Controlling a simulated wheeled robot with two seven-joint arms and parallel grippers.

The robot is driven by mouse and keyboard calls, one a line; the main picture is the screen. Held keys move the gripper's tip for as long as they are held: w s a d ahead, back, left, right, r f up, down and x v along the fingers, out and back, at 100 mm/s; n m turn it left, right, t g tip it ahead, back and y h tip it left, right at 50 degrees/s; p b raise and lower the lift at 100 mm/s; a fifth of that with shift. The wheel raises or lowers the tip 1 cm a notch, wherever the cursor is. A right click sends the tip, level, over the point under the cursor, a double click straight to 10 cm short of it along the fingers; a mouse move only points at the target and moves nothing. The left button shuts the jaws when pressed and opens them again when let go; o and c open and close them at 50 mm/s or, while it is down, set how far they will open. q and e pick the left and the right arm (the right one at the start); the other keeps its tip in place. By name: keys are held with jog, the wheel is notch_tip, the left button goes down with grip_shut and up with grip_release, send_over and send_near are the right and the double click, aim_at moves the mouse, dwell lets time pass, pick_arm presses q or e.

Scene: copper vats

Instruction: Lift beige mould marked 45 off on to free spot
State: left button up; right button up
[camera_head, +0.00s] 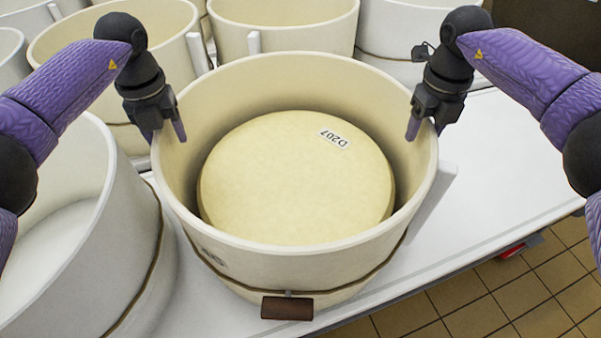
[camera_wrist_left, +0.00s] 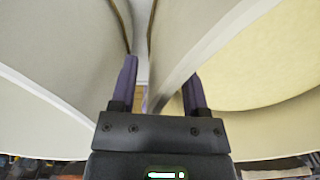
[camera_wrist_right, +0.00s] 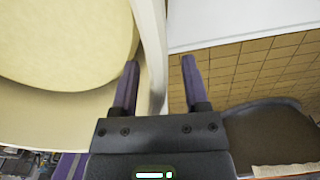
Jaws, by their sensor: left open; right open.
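The beige mould (camera_head: 290,258) stands upright on the white table in the middle of the head view. A dark mark on its front left wall is too small to read surely. A pale yellow disc labelled D207 (camera_head: 290,185) lies inside it. My left gripper (camera_head: 163,134) is open at the mould's left rim; in the left wrist view (camera_wrist_left: 160,85) the rim wall (camera_wrist_left: 205,57) passes between its fingers. My right gripper (camera_head: 425,127) is open at the right rim; in the right wrist view (camera_wrist_right: 158,78) the wall (camera_wrist_right: 153,40) lies between its fingers.
A white vat (camera_head: 75,250) stands close on the left. More beige vats (camera_head: 285,38) crowd behind. The white table (camera_head: 500,165) is bare to the right, ending at an edge above a tiled floor (camera_head: 480,305). A brown handle or block (camera_head: 287,308) hangs at the mould's front.

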pick_arm(q)
jog(key=shift+f, duration=0.25)
pick_arm(e)
jog(key=shift+f, duration=0.25)
pick_arm(q)
grip_shut()
pick_arm(e)
grip_shut()
pick_arm(q)
jog(key=shift+r, duration=0.1)
pick_arm(e)
jog(key=shift+r, duration=0.1)
dwell(0.7)
